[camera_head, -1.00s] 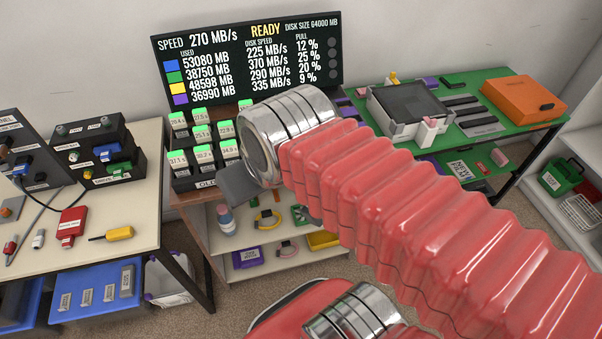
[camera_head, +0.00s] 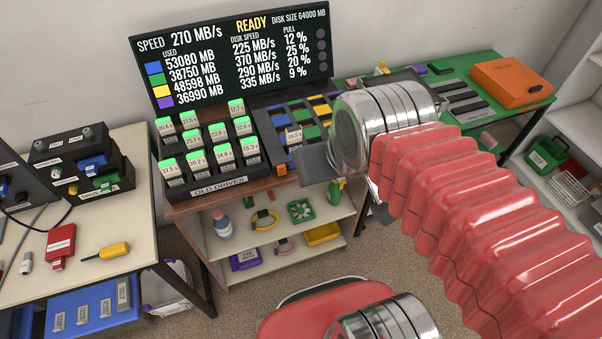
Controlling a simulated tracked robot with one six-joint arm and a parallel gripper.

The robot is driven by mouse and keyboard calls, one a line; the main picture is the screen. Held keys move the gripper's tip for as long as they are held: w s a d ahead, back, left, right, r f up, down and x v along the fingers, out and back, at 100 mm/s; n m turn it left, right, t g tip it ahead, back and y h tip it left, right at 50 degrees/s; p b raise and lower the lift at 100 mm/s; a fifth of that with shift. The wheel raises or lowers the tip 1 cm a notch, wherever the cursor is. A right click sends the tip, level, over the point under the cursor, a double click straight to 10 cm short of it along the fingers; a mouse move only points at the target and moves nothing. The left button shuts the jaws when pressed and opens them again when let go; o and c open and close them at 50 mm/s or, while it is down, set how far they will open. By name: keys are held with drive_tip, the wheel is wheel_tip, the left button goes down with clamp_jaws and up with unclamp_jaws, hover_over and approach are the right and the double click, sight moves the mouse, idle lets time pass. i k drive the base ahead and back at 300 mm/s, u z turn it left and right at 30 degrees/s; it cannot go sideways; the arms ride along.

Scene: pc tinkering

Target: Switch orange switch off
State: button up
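A small orange part (camera_head: 280,169), which looks like the orange switch, sits at the front left corner of the grey drive panel (camera_head: 268,140). It is too small to tell its on or off position. My gripper (camera_head: 318,167) is in front of the panel's right part, just right of the orange part and apart from it in the picture. Its grey finger points left. The finger gap is not clear, and my red arm comes in from the right. The gripper and wrist hide part of the panel.
A rack of old drives (camera_head: 212,160) with green-topped labels stands left of the panel. A black screen (camera_head: 235,55) reading READY stands behind. Shelves (camera_head: 215,262) below hold small items. A green table (camera_head: 500,105) with an orange box (camera_head: 512,83) is at right.

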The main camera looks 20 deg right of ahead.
sight(281, 168)
drive_tip(key=z, duration=0.2)
drive_tip(key=k, duration=1.3)
drive_tip(key=u, duration=1.3)
drive_tip(key=i, duration=1)
